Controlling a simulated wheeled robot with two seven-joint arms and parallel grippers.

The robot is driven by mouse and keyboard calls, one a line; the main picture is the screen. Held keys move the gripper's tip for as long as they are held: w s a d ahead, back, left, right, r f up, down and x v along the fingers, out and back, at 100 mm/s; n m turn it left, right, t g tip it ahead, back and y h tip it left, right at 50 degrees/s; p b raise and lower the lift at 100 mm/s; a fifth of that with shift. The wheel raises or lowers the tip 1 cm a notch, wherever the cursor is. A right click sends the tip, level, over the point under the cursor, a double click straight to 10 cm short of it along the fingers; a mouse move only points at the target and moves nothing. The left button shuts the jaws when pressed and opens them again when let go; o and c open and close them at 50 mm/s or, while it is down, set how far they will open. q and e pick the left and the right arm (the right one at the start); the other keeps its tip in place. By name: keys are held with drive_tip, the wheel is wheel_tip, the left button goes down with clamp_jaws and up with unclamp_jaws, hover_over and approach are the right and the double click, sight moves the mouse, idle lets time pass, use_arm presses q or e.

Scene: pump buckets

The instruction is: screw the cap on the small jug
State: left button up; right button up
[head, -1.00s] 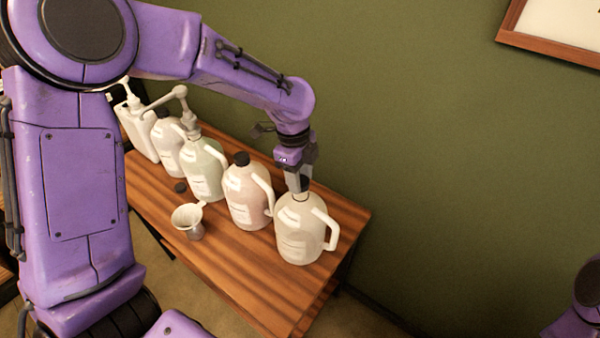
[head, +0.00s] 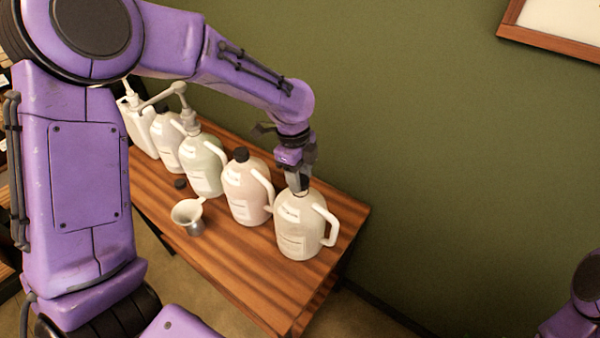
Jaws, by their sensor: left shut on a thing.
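A cream-white jug (head: 299,230) with a label and a side handle stands upright at the right end of the table. My left gripper (head: 299,184) points down over its mouth, shut on a dark cap (head: 305,184). The cap is at the jug's neck and mostly hidden by the fingers, so I cannot tell how tightly it sits. My right gripper is out of view; only part of that arm shows at the lower right.
A pinkish jug (head: 246,192) with a dark cap stands close on the left. Beyond it are a greenish pump jug (head: 203,165), another jug (head: 166,143) and a white container (head: 138,128).

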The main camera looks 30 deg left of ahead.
use_arm(q)
drive_tip(key=shift+f, duration=0.3)
drive_tip(key=shift+f, duration=0.35)
idle(0.4)
drive_tip(key=o, duration=1.1)
drive_tip(key=r, duration=0.3)
drive_tip(key=r+b, duration=0.1)
drive_tip(key=r, duration=0.3)
drive_tip(key=a+r+b, duration=0.1)
drive_tip(key=r, duration=0.2)
drive_tip(key=shift+a+r, duration=0.1)
drive_tip(key=shift+r, duration=0.2)
